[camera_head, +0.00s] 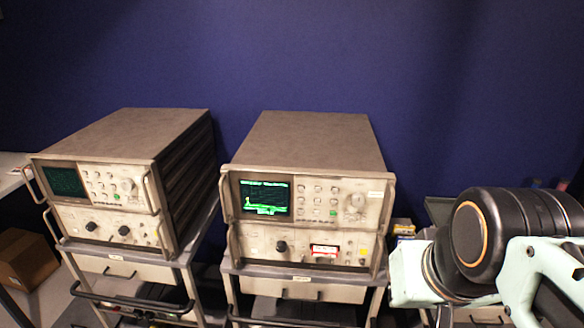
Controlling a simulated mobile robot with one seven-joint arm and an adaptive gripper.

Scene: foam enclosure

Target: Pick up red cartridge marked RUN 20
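A small red item with a white label (325,250) sits in the lower front panel of the right-hand instrument (310,150). It may be the red cartridge, but its writing is too small to read. A small dark slot shows just right of it. My arm reaches in at the right edge, with black and pale green links. My gripper is not in view, so its state and any contact are hidden.
A second, similar instrument (130,150) stands on a cart at left. Both carts have drawers and dark handles. A cardboard box (25,258) lies low at far left. Small boxes (402,228) sit right of the right instrument, near my arm. A blue wall closes the back.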

